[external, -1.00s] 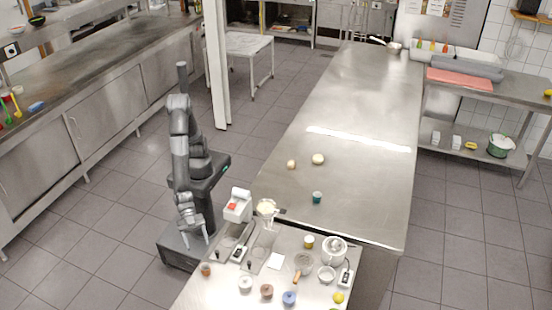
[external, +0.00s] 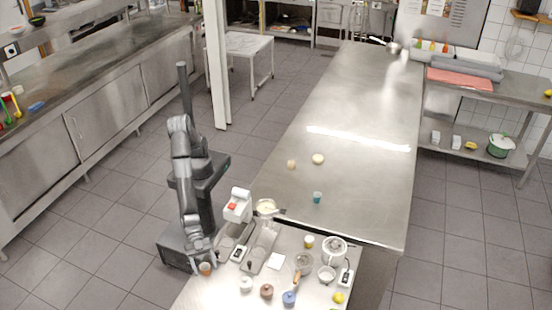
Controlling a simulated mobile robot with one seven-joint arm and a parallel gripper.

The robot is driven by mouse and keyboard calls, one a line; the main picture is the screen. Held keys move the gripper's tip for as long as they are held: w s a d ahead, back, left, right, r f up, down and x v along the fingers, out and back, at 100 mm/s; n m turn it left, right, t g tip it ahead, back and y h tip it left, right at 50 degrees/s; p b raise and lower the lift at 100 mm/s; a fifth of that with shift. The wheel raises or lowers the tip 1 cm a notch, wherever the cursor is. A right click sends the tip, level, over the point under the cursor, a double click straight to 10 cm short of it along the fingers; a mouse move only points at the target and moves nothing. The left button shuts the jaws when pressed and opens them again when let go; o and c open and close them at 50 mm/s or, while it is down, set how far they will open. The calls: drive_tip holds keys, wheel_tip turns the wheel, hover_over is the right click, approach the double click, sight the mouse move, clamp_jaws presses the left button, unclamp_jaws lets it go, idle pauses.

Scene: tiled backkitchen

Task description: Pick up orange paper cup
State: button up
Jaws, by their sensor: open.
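A small orange-brown cup (external: 205,269) stands upright at the near left corner of the steel counter in the external view. It looks like the orange paper cup. My gripper (external: 203,262) is open and low over this cup, pointing down. Its fingers appear on either side of the cup's upper part. I cannot tell at this size whether they touch it.
A white machine with a red spot (external: 237,205) stands to the right of my gripper. A white lidded pot (external: 246,284), a brown pot (external: 267,292) and a blue pot (external: 289,298) line the near counter. The long counter behind (external: 350,120) is mostly clear.

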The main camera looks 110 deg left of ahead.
drive_tip(key=shift+w+d+f, duration=0.15)
drive_tip(key=shift+w+d, duration=0.05)
drive_tip(key=c, duration=1)
